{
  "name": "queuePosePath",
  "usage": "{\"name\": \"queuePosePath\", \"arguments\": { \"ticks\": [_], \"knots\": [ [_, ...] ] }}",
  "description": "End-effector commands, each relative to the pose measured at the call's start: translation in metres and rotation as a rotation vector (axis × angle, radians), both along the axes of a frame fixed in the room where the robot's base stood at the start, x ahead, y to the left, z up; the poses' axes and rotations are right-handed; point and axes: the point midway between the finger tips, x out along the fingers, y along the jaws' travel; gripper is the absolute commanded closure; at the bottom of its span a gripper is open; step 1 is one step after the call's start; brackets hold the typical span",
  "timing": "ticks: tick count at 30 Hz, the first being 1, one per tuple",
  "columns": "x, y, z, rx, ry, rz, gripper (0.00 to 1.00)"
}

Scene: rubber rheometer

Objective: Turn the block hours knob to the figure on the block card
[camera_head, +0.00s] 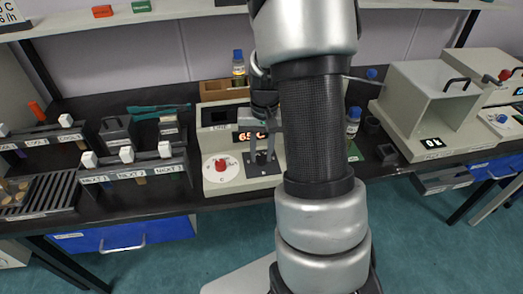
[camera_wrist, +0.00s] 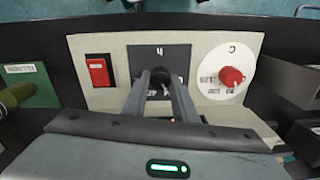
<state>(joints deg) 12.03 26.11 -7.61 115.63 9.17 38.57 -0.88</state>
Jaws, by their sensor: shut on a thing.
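The instrument (camera_head: 212,140) stands on the dark bench, its lit display reading about 65 C. In the wrist view, its front panel has a dark plate (camera_wrist: 177,53) marked with what looks like an upside-down "h". My gripper (camera_wrist: 160,80) has its two fingers closed around the dark knob (camera_wrist: 159,84) on that plate. The fingers hide much of the knob, and its pointer and scale cannot be read. In the head view, my gripper (camera_head: 262,158) is over the dark plate. A card (camera_head: 9,14) at the top left is cut off; "C" and "6/h" seem visible.
A red knob (camera_wrist: 231,76) on a white dial (camera_wrist: 213,82) and a red rocker switch (camera_wrist: 98,71) flank the plate. Racks (camera_head: 135,171) stand left, a grey cabinet (camera_head: 425,105) right. Bottles (camera_head: 238,68) stand behind and beside the instrument.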

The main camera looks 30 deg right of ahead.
Motion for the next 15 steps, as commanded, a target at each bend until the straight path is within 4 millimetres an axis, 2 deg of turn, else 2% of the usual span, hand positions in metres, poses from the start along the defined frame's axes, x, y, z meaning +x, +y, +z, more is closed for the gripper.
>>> {"name": "queuePosePath", "arguments": {
  "ticks": [15],
  "knots": [
    [0.0005,-0.0001,0.0006,0.000,-0.002,-0.080,0.97]
  ]
}}
